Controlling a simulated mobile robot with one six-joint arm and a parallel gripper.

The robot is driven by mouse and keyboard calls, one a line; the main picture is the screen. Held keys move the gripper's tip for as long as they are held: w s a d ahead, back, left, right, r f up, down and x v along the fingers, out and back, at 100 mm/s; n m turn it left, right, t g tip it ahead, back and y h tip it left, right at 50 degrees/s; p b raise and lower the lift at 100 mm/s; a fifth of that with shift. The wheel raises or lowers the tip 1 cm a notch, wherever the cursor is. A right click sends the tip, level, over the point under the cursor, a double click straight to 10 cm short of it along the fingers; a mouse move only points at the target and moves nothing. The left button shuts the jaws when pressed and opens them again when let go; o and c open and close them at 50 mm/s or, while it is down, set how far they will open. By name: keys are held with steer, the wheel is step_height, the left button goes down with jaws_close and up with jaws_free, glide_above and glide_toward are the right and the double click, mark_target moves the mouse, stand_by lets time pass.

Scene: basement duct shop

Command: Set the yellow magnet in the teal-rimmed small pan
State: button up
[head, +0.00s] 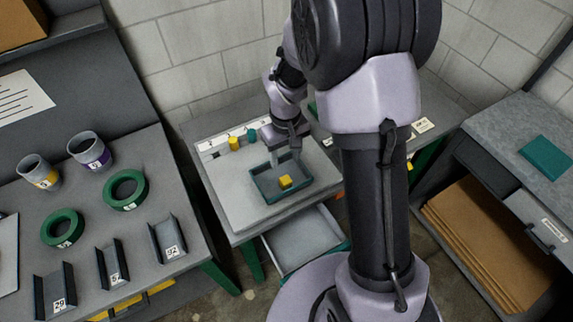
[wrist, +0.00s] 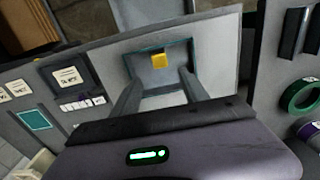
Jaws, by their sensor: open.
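The yellow magnet (head: 285,183), a small block, lies inside the teal-rimmed small pan (head: 290,196) on the grey worktop. In the wrist view the magnet (wrist: 159,60) sits near the far wall of the pan (wrist: 133,64), on its floor as far as I can tell. My gripper (head: 285,157) is above the back part of the pan, pointing down. Its two fingers (wrist: 158,80) are spread apart with nothing between them, and the magnet is beyond the fingertips. My fingers hide part of the pan's side walls.
A yellow cylinder (head: 235,143) and a teal cylinder (head: 252,136) stand at the worktop's back edge. An open drawer (head: 302,240) juts out below the front. A bench at left holds green rings (head: 125,190), cups (head: 90,152) and metal channels (head: 168,240). The worktop left of the pan is clear.

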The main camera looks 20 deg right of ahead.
step_height(320, 180, up, 10)
steer(key=s+a+r+m+t, duration=0.1)
steer(key=s+m+t, duration=0.1)
steer(key=s, duration=0.1)
steer(key=s+a+r+m+t+y, duration=0.1)
steer(key=s+a+r+m+t, duration=0.1)
steer(key=s+r, duration=0.4)
steer(key=s+a+r+m+t+y, duration=0.1)
steer(key=s+r+m, duration=0.1)
steer(key=s+r, duration=0.4)
steer(key=s, duration=0.5)
steer(key=shift+a+m+t, duration=0.3)
steer(key=shift+a+t, duration=0.1)
